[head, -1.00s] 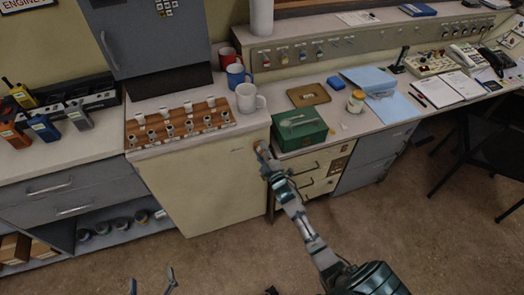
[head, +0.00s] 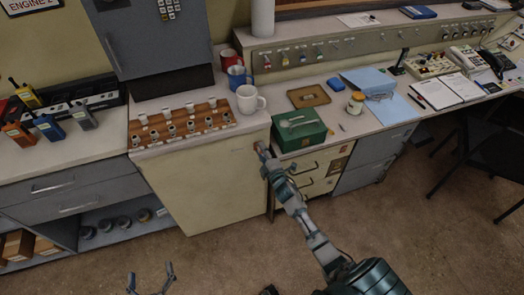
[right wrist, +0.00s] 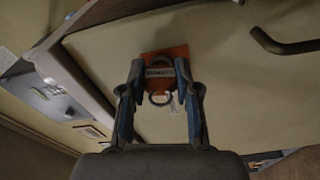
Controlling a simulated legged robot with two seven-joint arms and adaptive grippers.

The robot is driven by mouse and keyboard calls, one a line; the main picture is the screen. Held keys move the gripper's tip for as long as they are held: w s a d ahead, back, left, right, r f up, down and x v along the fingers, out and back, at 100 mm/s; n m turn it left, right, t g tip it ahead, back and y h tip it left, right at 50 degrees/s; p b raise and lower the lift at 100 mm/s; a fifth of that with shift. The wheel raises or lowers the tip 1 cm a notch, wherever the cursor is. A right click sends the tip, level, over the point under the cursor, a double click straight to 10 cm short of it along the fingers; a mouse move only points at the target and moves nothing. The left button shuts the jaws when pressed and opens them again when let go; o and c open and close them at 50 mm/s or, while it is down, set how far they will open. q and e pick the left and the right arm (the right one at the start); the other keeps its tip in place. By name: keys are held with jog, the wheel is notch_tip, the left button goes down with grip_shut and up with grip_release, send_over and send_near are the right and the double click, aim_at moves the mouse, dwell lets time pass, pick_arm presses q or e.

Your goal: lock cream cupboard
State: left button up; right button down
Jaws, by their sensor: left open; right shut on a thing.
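The cream cupboard (head: 205,185) stands under the mug and key-rack counter, its front looking closed in the head view. My right gripper (head: 262,150) is at the upper right of that front. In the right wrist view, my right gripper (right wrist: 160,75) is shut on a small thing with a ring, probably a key. An orange square (right wrist: 168,55) lies behind the fingertips against the cream surface. The fingers hide where the held thing meets it, so I cannot tell whether it is in a lock. My left gripper (head: 150,275) is open and empty, low over the floor.
A wooden rack (head: 180,125) with several pegs and a white mug (head: 250,99) stand on top of the cupboard. A green box (head: 299,129) sits just right of my right gripper. A dark bar handle (right wrist: 285,45) shows beside it. The floor in front is clear.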

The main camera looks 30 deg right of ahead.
jog(key=shift+d+r, duration=0.1)
jog(key=shift+r, duration=0.25)
